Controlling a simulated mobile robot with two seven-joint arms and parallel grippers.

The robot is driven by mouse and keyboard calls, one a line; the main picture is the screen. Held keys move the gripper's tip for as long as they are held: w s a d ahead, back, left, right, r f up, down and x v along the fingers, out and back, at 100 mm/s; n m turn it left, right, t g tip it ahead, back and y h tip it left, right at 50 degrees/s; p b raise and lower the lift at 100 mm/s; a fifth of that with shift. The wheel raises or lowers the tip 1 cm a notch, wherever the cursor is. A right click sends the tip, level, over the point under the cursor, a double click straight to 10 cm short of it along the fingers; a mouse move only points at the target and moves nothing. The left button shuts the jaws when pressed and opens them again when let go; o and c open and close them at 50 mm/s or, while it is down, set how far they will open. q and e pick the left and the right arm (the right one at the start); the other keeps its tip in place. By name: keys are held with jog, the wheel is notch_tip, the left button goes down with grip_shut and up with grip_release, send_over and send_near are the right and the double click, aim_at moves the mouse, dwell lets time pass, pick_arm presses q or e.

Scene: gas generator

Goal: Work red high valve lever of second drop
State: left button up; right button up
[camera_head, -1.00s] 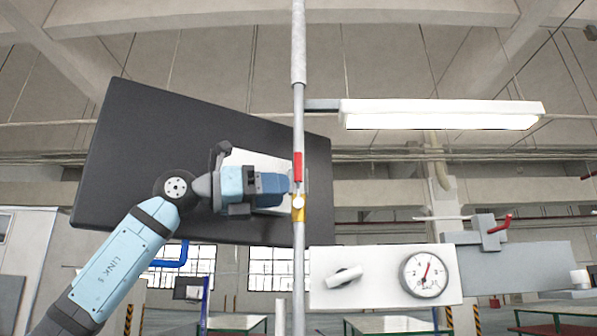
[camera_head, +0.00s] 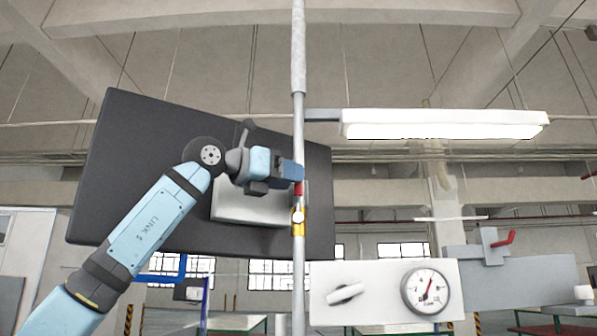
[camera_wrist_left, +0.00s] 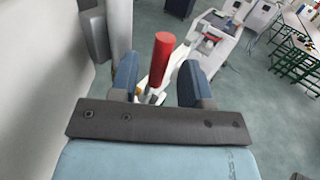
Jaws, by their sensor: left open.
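The red valve lever (camera_head: 299,189) stands upright along the grey vertical pipe (camera_head: 298,125) in the head view, just above the yellow valve body (camera_head: 298,222). Its upper part is hidden there by my left gripper (camera_head: 297,172). In the left wrist view the red lever (camera_wrist_left: 160,62) rises between the two blue fingers of my left gripper (camera_wrist_left: 160,76). The fingers are open, with a gap on both sides of the lever. I cannot tell whether any other part of the gripper touches it. My right gripper is not in view.
A dark panel (camera_head: 130,170) stands behind my left arm. A lit lamp (camera_head: 445,125) is at upper right. A white panel with a gauge (camera_head: 426,291) and a grey knob (camera_head: 345,293) is right of the pipe. Another red lever (camera_head: 504,238) is farther right.

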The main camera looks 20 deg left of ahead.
pick_arm(q)
jog(key=shift+x, duration=1.05)
jog(key=shift+w+d+p, duration=0.15)
jog(key=shift+w+p, duration=0.1)
jog(key=shift+p, duration=0.05)
jog(key=shift+c, duration=0.6)
grip_shut()
jog(key=shift+s, duration=0.1)
